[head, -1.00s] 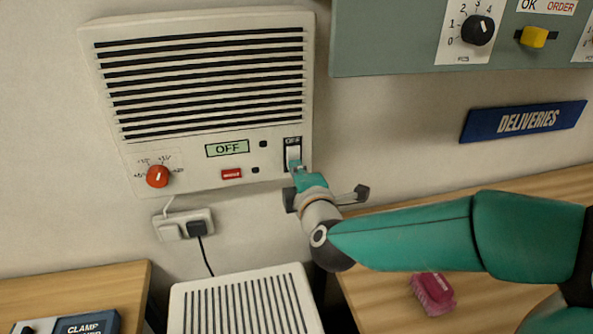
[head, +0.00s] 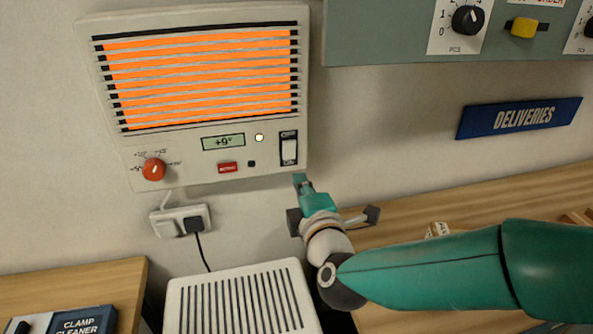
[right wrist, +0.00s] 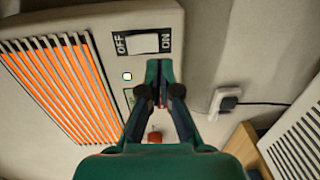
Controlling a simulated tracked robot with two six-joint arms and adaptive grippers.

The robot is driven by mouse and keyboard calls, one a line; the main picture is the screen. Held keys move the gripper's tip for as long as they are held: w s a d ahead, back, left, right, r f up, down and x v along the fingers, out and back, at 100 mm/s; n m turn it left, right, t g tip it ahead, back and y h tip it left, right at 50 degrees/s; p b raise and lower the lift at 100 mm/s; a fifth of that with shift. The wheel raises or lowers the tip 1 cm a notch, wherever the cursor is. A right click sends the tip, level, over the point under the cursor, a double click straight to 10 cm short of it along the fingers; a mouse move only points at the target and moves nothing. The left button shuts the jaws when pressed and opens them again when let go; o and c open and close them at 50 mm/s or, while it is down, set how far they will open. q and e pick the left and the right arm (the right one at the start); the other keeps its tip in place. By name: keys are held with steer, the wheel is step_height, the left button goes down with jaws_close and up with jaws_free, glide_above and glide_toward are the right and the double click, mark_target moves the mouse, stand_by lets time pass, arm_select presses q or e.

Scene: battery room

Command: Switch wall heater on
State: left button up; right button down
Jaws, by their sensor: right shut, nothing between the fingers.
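The wall heater (head: 120,165) hangs on the wall, and its grille glows orange. Its display (head: 223,142) reads "+9°" and a small lamp beside it is lit. The white rocker switch (head: 289,150) is at the heater's lower right; it also shows in the right wrist view (right wrist: 142,43), between the OFF and ON labels. A red-orange knob (head: 154,169) is at the lower left. My right gripper (head: 299,180) is shut and empty, just below the switch and apart from it. It also shows in the right wrist view (right wrist: 159,98). My left gripper is not in view.
A socket with plugs (head: 181,220) is on the wall below the heater. A white slatted unit (head: 240,300) stands beneath it. Wooden tables flank the slatted unit.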

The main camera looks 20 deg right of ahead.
steer(key=f+b+v, duration=0.1)
steer(key=b+v, duration=0.2)
steer(key=v, duration=0.4)
steer(key=shift+f, duration=0.35)
steer(key=shift+s+a, duration=0.1)
steer(key=shift+s, duration=0.05)
steer(key=shift+r, duration=0.1)
